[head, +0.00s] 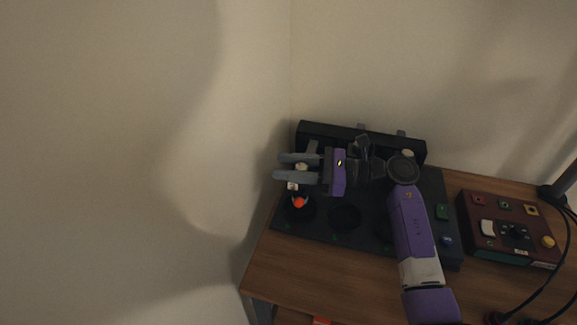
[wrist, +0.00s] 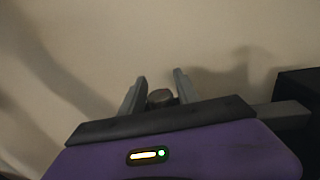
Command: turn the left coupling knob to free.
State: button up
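My gripper (head: 297,167) is at the left end of the black fixture (head: 436,190) on the table. Its two grey fingers point left and stand apart. A small pale knob (head: 301,167) shows between the fingers in the head view. In the wrist view a round greyish knob (wrist: 160,97) sits between the spread fingers (wrist: 157,88), with gaps visible on both sides. An orange-red ball-like part (head: 299,202) and a white piece are just below the fingers in the head view. Which way the knob is turned cannot be made out.
A second pale knob (head: 407,154) is at the right of the fixture's back block (head: 320,130). The fixture base has dark round recesses (head: 345,217). A dark red control box (head: 508,228) with buttons stands to the right. The wall is close behind and left.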

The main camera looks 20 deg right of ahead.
jog(key=shift+o, duration=0.6)
notch_tip(320, 180, up, 20)
dwell(0.5)
